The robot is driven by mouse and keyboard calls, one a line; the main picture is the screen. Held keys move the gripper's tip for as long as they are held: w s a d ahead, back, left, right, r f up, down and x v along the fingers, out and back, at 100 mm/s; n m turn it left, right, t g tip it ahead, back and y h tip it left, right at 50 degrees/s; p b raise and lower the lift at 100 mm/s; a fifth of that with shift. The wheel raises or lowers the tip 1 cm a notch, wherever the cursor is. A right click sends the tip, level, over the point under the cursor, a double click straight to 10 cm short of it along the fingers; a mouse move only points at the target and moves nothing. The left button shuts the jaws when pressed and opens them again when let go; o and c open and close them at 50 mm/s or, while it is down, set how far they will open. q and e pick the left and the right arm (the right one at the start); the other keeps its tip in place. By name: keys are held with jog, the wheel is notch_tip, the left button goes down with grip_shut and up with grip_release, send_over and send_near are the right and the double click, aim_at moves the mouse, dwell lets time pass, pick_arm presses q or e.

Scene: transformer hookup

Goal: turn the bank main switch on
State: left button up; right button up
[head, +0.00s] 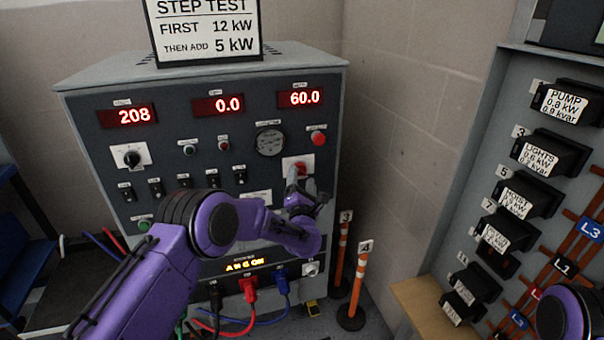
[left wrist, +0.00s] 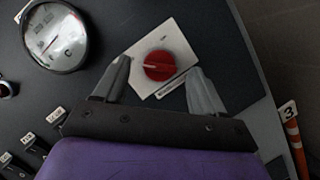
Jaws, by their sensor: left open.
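The bank main switch appears to be the red rotary knob (left wrist: 159,65) on a white plate (left wrist: 178,42) on the dark panel. In the head view the red knob (head: 300,168) shows at the panel's right side, partly covered by my left gripper (head: 300,182). In the left wrist view my left gripper (left wrist: 160,88) is open, with one finger on either side of the knob and clear gaps to it. The knob's label is too small to read. My right gripper is not in view; a purple part of my right arm shows at the lower right.
The grey cabinet (head: 205,72) shows displays reading 208 (head: 134,116), 0.0 and 60.0. A round gauge (head: 270,142) and a red button (head: 318,138) sit above the knob. Orange posts (head: 358,280) stand right of the cabinet. A rack of labelled black blocks (head: 540,150) is at the right.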

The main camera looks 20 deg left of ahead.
pick_arm(q)
jog(key=shift+x, duration=1.05)
jog(key=c, duration=1.1)
jog(key=shift+o, duration=0.2)
